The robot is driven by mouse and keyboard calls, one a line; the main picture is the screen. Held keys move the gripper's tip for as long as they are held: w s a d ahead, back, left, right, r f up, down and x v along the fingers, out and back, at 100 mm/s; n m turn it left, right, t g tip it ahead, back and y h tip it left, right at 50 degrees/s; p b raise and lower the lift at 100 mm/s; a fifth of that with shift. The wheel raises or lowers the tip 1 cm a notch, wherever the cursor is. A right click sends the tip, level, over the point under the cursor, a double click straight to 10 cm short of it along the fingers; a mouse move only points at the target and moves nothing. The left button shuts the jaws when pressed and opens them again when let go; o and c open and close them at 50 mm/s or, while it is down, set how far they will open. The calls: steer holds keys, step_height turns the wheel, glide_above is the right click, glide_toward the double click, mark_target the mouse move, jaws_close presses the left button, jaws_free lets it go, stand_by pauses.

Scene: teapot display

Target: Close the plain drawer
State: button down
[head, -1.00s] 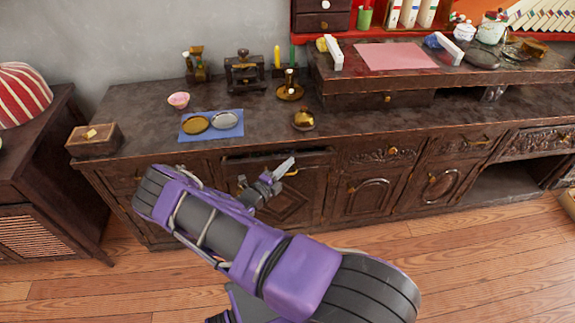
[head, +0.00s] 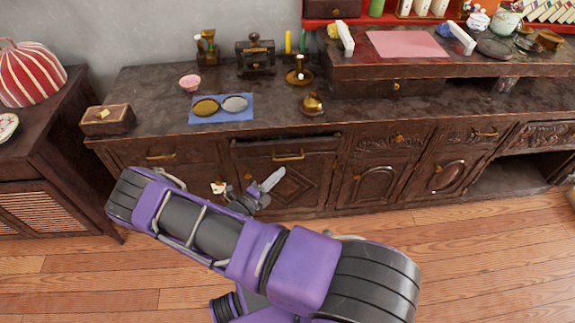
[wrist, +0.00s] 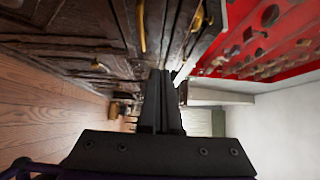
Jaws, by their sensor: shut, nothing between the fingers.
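The plain drawer (head: 262,154) is in the front of the long dark cabinet, with a brass pull (head: 288,156). A dark gap shows above its front, so it seems to stand slightly open. My gripper (head: 274,179) is shut and empty. In the head view it appears just below the drawer's pull, in front of the diamond-panelled door; I cannot tell whether it touches anything. In the wrist view my shut fingers (wrist: 158,98) point along the dark wooden front, and a brass pull (wrist: 141,27) shows above them.
Carved drawers (head: 398,141) are to the right, and another drawer pull (head: 160,156) is to the left. A side cabinet (head: 55,150) stands at left. The wooden floor (head: 480,240) is clear.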

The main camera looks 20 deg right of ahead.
steer(key=m+t+y+b, duration=0.1)
steer(key=m+t+y, duration=0.75)
steer(key=y, duration=0.25)
glide_toward(275, 145)
steer(key=shift+m, duration=0.35)
steer(key=x, duration=0.5)
steer(key=shift+w+f, duration=0.1)
steer(key=shift+w, duration=0.05)
steer(key=shift+b+x, duration=0.3)
steer(key=shift+x, duration=0.45)
steer(key=shift+d, duration=0.1)
